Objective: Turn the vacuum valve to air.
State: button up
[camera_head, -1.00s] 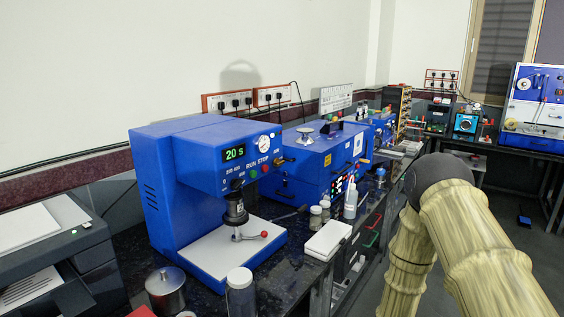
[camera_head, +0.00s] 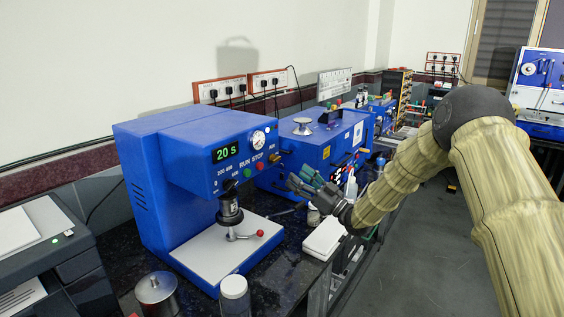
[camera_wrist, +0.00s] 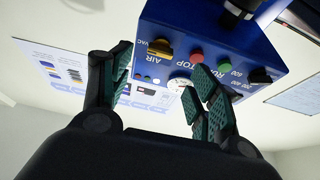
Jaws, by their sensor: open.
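The vacuum valve (camera_head: 276,156) is a brass-coloured handle on the right end of the blue machine's front panel, beside an AIR label. In the wrist view the valve (camera_wrist: 158,51) shows between AIR and VAC lettering, beyond the left finger. Its exact pointing is hard to tell. My gripper (camera_head: 304,182) is open and empty, to the right of and a little below the valve, apart from it. In the wrist view my gripper's teal-padded fingers (camera_wrist: 165,85) are spread, with the panel beyond them.
The blue machine (camera_head: 150,185) carries a gauge (camera_head: 258,137), a green RUN button (camera_head: 248,173), a red STOP button (camera_head: 259,166) and a "20 S" display (camera_head: 227,152). A white box (camera_head: 323,238) and bottles stand near my gripper.

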aim_at(274, 159)
jog(key=p+x, duration=0.2)
jog(key=x, duration=0.6)
jog(key=shift+a, duration=0.15)
jog(key=shift+w, duration=0.1)
jog(key=c, duration=1)
